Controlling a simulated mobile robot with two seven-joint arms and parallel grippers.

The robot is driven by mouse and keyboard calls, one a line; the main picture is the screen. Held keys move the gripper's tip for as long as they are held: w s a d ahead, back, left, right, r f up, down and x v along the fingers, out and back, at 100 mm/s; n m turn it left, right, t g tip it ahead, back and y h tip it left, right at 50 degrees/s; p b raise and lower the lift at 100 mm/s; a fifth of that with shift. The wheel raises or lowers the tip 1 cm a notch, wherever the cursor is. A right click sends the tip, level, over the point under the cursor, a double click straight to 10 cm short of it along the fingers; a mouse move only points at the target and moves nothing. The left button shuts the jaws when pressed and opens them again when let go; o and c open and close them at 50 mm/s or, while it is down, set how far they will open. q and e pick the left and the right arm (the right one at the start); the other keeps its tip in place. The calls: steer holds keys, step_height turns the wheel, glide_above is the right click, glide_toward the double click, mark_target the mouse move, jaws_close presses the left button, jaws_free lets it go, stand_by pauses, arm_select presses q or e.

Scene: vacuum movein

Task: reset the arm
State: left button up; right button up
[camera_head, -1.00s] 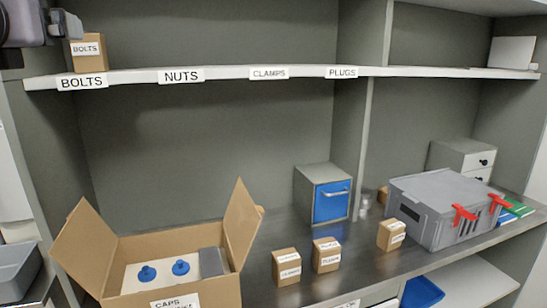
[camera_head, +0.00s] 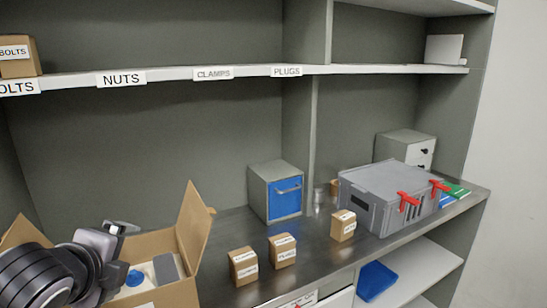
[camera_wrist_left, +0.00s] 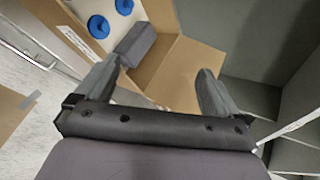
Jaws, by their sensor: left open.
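My left gripper (camera_head: 112,238) is at the lower left of the head view, above the open cardboard box (camera_head: 190,222). In the left wrist view my left gripper (camera_wrist_left: 160,85) shows two fingers spread apart with nothing between them. Beyond the fingers lie the box's flap and inside, with two blue knobbed parts (camera_wrist_left: 98,26) and a grey block (camera_wrist_left: 135,44). In the head view the arm hides much of the box; one blue part (camera_head: 134,278) and the grey block (camera_head: 166,270) show beside it. My right gripper is not in view.
Several small labelled cartons (camera_head: 243,266) stand on the counter. Behind are a blue-fronted cabinet (camera_head: 276,192) and a grey case (camera_head: 385,196) with red latches. The upper shelf (camera_head: 240,73) carries a BOLTS carton (camera_head: 18,58).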

arm_select(q)
steer(key=s+d+f+n+g+h, duration=0.25)
steer(key=s+f+n+g, duration=0.45)
steer(key=s+f+n, duration=1.4)
steer(key=w+d+f+m+t, duration=0.1)
steer(key=f+t, duration=0.2)
steer(key=f, duration=0.3)
steer(key=w+d+f+m+t+h, duration=0.1)
steer(key=w+f+m+t, duration=0.1)
steer(key=f, duration=0.5)
steer(key=shift+w+d+f+t, duration=0.2)
steer(key=shift+d+f+t, duration=0.15)
steer(key=shift+t, duration=0.25)
